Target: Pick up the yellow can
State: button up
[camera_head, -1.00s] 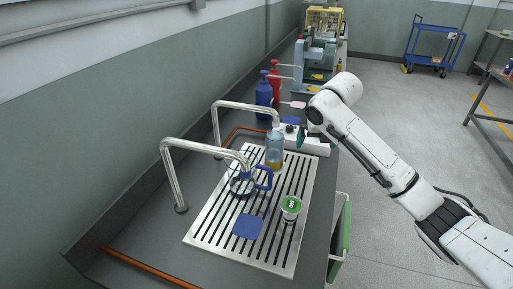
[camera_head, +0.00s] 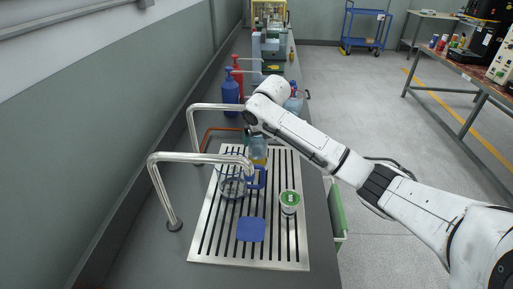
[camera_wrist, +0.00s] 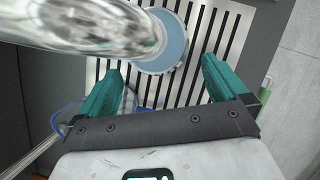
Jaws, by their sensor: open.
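I cannot clearly make out a yellow can. A small yellowish can-like shape (camera_head: 453,42) stands among several small items on the far right table, too small to be sure. A round blue-grey top (camera_wrist: 168,45) lies ahead of the fingers, partly covered by a shiny chrome pipe (camera_wrist: 90,25).
Two chrome taps (camera_head: 167,185) arch over the grate's left side. A glass jug with a blue handle (camera_head: 233,186), a blue square (camera_head: 251,229) and a green-lidded cup (camera_head: 290,202) are on the grate. Blue (camera_head: 231,90) and red bottles stand behind. Open floor lies right.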

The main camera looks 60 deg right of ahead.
jog(key=shift+w+d+f+p, duration=0.1)
jog(key=shift+w+d+f, duration=0.3)
jog(key=shift+f, duration=0.35)
jog(key=shift+w+d+f+p, duration=0.1)
jog(key=shift+w+d+f, duration=0.3)
jog(key=shift+f, duration=0.35)
jog(key=shift+w+d+f+p, duration=0.1)
jog(key=shift+w+d+f, duration=0.15)
jog(key=shift+w+f, duration=0.4)
jog(key=shift+s+f, duration=0.1)
jog(key=shift+s, duration=0.05)
jog(key=c, duration=1.4)
